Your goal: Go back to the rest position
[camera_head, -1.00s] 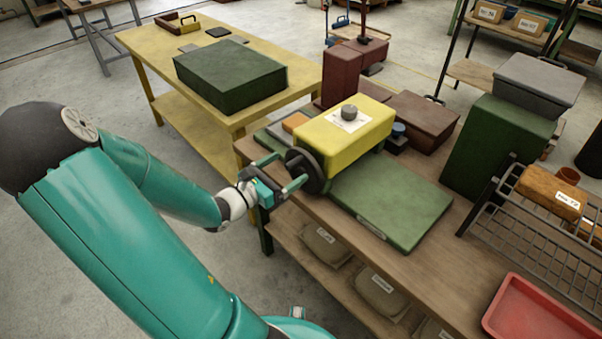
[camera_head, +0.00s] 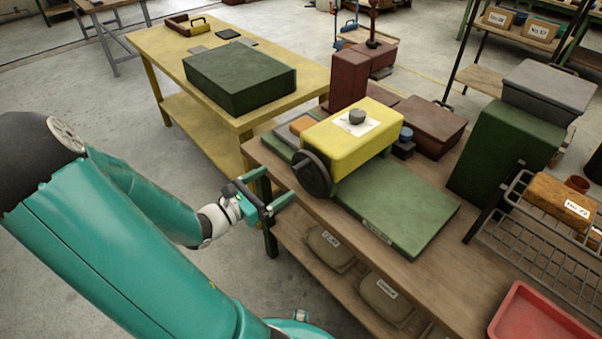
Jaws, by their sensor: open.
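My gripper (camera_head: 279,188) is open and empty, with its two fingers apart. It is in front of the brown workbench's near left edge, to the left of a dark wheel (camera_head: 312,174). The wheel is on the left end of a yellow machine block (camera_head: 350,139), and a visible gap separates it from my fingers. The yellow block has a grey knob (camera_head: 357,116) and a white label on top. It stands on a green mat or plate (camera_head: 405,205) on the workbench (camera_head: 436,267).
A yellow table (camera_head: 165,61) with a dark green box (camera_head: 240,78) stands behind my arm. A wire rack (camera_head: 520,235), a red tray (camera_head: 540,318) and a tall green box (camera_head: 505,150) are at the right. Bare floor (camera_head: 110,160) lies left of the bench.

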